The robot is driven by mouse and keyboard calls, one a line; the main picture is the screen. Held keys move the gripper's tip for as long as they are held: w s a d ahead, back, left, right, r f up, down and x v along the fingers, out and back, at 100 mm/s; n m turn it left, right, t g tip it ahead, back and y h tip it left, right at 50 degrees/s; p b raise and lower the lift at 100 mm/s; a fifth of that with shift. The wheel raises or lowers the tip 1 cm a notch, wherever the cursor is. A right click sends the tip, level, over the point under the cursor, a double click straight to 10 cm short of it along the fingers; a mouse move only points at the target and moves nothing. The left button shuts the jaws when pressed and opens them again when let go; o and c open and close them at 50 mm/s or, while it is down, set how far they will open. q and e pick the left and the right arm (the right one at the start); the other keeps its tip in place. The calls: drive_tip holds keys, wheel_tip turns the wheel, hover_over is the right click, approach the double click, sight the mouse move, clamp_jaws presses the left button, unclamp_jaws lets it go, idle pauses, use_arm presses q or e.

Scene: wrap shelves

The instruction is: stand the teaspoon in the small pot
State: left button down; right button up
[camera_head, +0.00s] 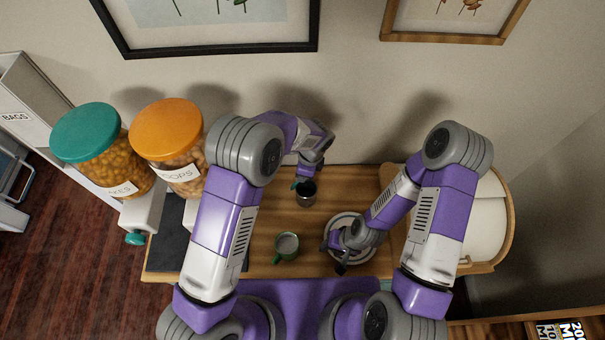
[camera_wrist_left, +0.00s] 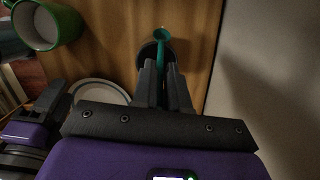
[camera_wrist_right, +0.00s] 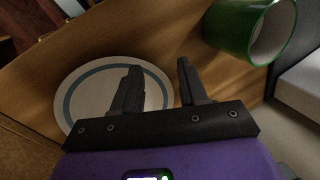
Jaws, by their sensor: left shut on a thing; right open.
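My left gripper (camera_head: 304,176) is shut on a teal teaspoon (camera_wrist_left: 162,35) at the small pot. In the left wrist view its fingers (camera_wrist_left: 161,66) pinch the spoon's handle, with the bowl beyond the fingertips. The small dark pot (camera_head: 306,199) stands upright at the back of the wooden top. It also shows behind the fingers in the left wrist view (camera_wrist_left: 146,54). Whether any of the spoon is inside the pot, I cannot tell. A bit of teal (camera_head: 295,185) shows at the pot's left. My right gripper (camera_wrist_right: 159,68) is open and empty above a plate.
A white plate with a blue-grey ring (camera_wrist_right: 72,98) lies under my right gripper. A green mug (camera_head: 287,246) stands in front of the pot. Two large jars with teal (camera_head: 84,131) and orange (camera_head: 166,128) lids stand at the left. A white bin (camera_head: 487,222) is at the right.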

use_arm(q)
drive_tip(key=shift+r, duration=0.1)
drive_tip(key=shift+f+b, duration=0.3)
use_arm(e)
drive_tip(key=shift+f, duration=0.2)
use_arm(q)
drive_tip(key=c, duration=1.1)
unclamp_jaws()
drive_tip(key=shift+c, duration=0.2)
drive_tip(key=shift+r, duration=0.1)
use_arm(e)
drive_tip(key=shift+r, duration=0.1)
